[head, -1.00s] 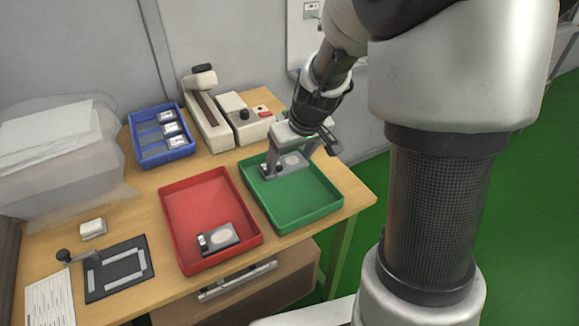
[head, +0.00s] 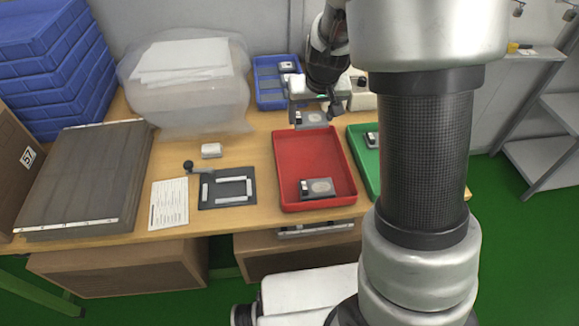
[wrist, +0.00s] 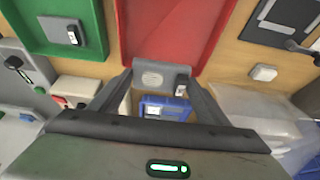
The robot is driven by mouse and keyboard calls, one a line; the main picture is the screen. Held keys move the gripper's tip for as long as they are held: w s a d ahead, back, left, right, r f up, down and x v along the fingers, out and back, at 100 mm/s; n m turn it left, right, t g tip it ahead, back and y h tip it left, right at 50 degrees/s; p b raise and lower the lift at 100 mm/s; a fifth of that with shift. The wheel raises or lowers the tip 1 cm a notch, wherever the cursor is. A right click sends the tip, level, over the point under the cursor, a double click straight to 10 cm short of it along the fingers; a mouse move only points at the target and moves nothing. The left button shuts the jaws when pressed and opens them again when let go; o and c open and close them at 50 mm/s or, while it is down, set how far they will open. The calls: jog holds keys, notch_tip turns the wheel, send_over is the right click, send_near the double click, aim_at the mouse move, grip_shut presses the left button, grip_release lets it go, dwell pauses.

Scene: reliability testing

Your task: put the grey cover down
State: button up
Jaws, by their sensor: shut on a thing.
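The grey cover (head: 312,119), a flat grey piece with a pale oval and a small dark-and-white end part, is held between the fingers of my gripper (head: 314,113). In the wrist view the grey cover (wrist: 152,76) spans between the two fingertips. My gripper is above the far edge of the red tray (head: 284,165), apart from the tray floor. A similar grey piece (head: 318,188) lies in the red tray near its front. Another small grey piece (head: 371,139) shows in the green tray (head: 362,165), which my arm partly hides.
The blue bin (head: 270,98) with similar parts stands behind my gripper. Left on the table are a white block (head: 211,150), a black plate with a grey frame (head: 227,188), a printed sheet (head: 169,203) and a clear bag (head: 190,100). The back of the red tray is clear.

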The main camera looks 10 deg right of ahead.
aim_at(306, 147)
jog(key=shift+w+a+f, duration=0.1)
jog(key=shift+a+f, duration=0.15)
notch_tip(306, 147, down, 10)
jog(key=b, duration=0.3)
jog(key=shift+r, duration=0.25)
jog(key=shift+f+b, duration=0.25)
jog(key=shift+b, duration=0.2)
jog(key=o, duration=1)
jog(key=shift+r, duration=0.1)
jog(key=shift+o, duration=0.2)
